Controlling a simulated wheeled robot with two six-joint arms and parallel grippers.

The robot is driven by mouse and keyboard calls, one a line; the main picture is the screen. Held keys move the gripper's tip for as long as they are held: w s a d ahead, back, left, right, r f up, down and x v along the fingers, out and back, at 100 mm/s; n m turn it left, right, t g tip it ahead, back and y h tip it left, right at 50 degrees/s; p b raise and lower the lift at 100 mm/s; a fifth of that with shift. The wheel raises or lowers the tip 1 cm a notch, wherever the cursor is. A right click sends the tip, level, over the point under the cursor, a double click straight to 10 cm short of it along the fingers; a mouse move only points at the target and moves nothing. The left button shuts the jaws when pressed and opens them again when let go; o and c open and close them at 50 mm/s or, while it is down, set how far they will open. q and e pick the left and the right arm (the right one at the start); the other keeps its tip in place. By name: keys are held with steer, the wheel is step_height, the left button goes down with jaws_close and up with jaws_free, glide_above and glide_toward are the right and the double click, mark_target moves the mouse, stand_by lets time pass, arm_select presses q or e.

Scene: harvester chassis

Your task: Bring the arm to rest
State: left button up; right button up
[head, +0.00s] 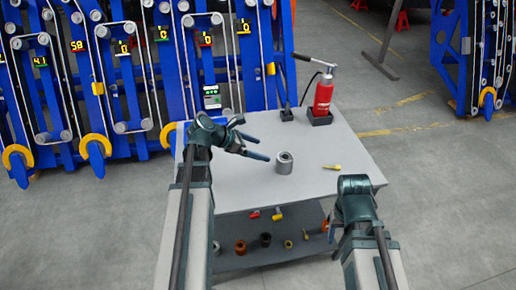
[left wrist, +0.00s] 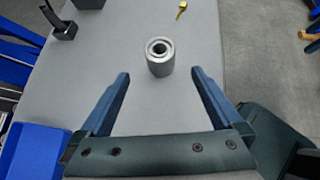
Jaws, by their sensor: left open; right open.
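My left gripper (head: 262,145) is above the left part of the grey cart top (head: 240,190). Its fingers are spread and empty. A grey metal cylinder with a hole (head: 284,163) stands on the cart top just beyond the fingertips. In the left wrist view the open left gripper (left wrist: 158,75) has the cylinder (left wrist: 160,58) ahead of its fingers, apart from them. My right arm (head: 356,205) is at the cart's front right corner, and its fingers are hidden from the head view.
A red bottle with a pump handle (head: 323,95) stands in a dark holder at the cart's back. A small yellow part (head: 332,167) lies on the top. Several small parts lie on the lower shelf (head: 265,256). Blue chassis frames (head: 130,80) stand close behind on the left.

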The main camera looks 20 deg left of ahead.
arm_select(q)
steer(key=s+d+f+m+g+y+p, duration=0.1)
steer(key=s+d+f+m+g+y, duration=0.1)
steer(key=s+d+m, duration=0.6)
steer(key=s+d+f+m+g+y+p, duration=0.2)
steer(key=s+d+m+g+y, duration=0.3)
steer(key=d+m, duration=0.8)
steer(key=shift+s+f+m+y, duration=0.75)
steer(key=shift+s+m, duration=1.05)
steer(key=shift+m, duration=3)
arm_select(e)
steer(key=shift+r, duration=1.45)
arm_select(q)
steer(key=shift+r, duration=0.15)
steer(key=shift+c, duration=0.2)
arm_select(e)
steer(key=shift+c, duration=0.2)
